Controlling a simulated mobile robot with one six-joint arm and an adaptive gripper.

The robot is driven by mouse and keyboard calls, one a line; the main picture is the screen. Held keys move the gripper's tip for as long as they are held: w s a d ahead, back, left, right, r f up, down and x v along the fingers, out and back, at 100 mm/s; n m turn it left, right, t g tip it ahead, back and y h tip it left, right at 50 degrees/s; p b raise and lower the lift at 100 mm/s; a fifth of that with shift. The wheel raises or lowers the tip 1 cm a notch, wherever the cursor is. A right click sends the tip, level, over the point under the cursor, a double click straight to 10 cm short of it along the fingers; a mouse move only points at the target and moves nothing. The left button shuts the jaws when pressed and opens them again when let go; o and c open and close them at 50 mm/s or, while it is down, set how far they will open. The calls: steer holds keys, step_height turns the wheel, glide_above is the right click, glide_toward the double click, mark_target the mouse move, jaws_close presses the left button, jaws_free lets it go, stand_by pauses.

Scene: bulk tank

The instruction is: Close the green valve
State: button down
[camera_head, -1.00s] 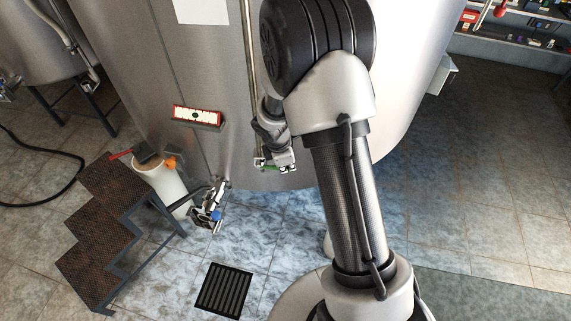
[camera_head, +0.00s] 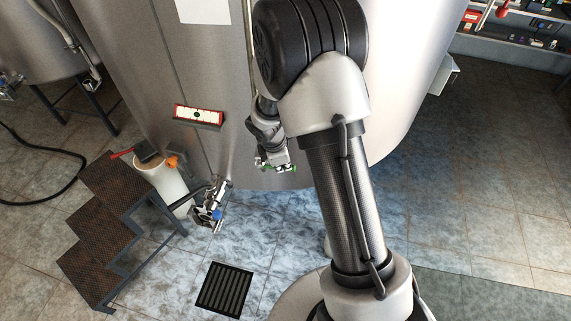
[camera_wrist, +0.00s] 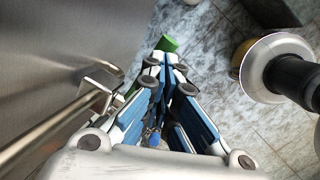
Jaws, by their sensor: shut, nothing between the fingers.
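The green valve shows as a small green handle (camera_head: 287,168) low on the front of the big steel tank (camera_head: 215,75). It is mostly hidden by my gripper. In the wrist view the green handle (camera_wrist: 167,44) lies just beyond my fingertips, and I cannot tell if they touch. My gripper (camera_head: 275,163) is by the handle, close to the tank wall. In the wrist view its fingers (camera_wrist: 168,62) come together at the tips, shut with nothing held.
A steel pipe (camera_wrist: 50,125) runs along the tank beside my gripper. Dark steps (camera_head: 110,225), a white bin (camera_head: 163,180) and an outlet with a blue part (camera_head: 217,214) stand at left. A drain grate (camera_head: 223,289) lies in the floor. The tiled floor at right is clear.

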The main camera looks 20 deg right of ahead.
steer(key=s+a+r+m+t+p, duration=0.1)
steer(key=s+a+r+m+p, duration=0.15)
steer(key=r+m, duration=1.45)
steer(key=w+d+f+m+b, duration=0.1)
steer(key=f, duration=0.4)
steer(key=w+d+f+m+b, duration=0.1)
steer(key=f, duration=0.5)
steer(key=w+d+f+m+b, duration=0.1)
steer(key=w+f, duration=0.1)
steer(key=f, duration=0.3)
steer(key=shift+d+f+h+b, duration=0.15)
steer(key=shift+f+h+b, duration=0.05)
steer(key=shift+h+b, duration=0.2)
